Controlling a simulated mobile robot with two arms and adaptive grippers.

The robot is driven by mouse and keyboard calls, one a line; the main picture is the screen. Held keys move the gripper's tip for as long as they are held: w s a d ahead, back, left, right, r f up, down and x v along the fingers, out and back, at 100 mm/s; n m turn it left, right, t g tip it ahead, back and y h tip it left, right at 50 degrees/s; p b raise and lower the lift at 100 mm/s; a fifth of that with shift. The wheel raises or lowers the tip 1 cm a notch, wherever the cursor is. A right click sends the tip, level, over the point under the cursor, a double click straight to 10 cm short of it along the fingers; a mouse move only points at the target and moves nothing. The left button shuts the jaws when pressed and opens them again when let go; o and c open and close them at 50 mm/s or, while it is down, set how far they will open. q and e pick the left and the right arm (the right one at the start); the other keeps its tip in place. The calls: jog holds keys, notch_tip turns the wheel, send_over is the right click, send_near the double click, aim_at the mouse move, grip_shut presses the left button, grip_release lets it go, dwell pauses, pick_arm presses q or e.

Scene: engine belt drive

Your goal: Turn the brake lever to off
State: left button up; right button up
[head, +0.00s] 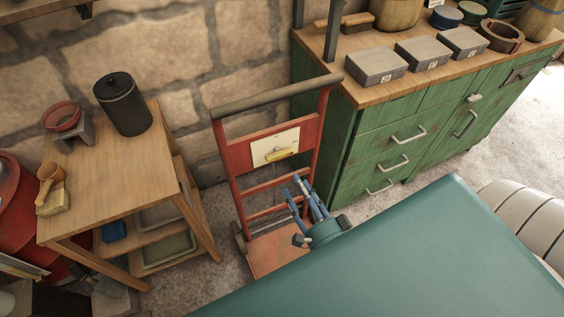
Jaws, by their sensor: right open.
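A yellow handle (280,154), which looks like the brake lever, sits on a cream plate (290,137). It lies nearly level, slightly tilted up to the right. The plate is fixed to the crosspiece of a red upright frame (233,165) with a dark top bar. Any markings on the plate are too small to read. My right gripper (297,185) has blue fingers spread open and empty. It shows below the yellow handle and in front of the frame's lower bars, apart from the handle in the picture. My left gripper is not in view.
A wooden table (135,165) stands left of the frame, with a black canister (122,104) on it. A green cabinet (335,140) stands close on the right, with several grey boxes (375,65) on top. A stone wall (190,85) is behind.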

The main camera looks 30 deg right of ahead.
aim_at(281, 158)
jog(key=w, duration=0.7)
jog(key=w+p, duration=0.1)
jog(key=w, duration=0.3)
jog(key=shift+d+r, duration=0.15)
jog(key=shift+r, duration=0.15)
grip_shut()
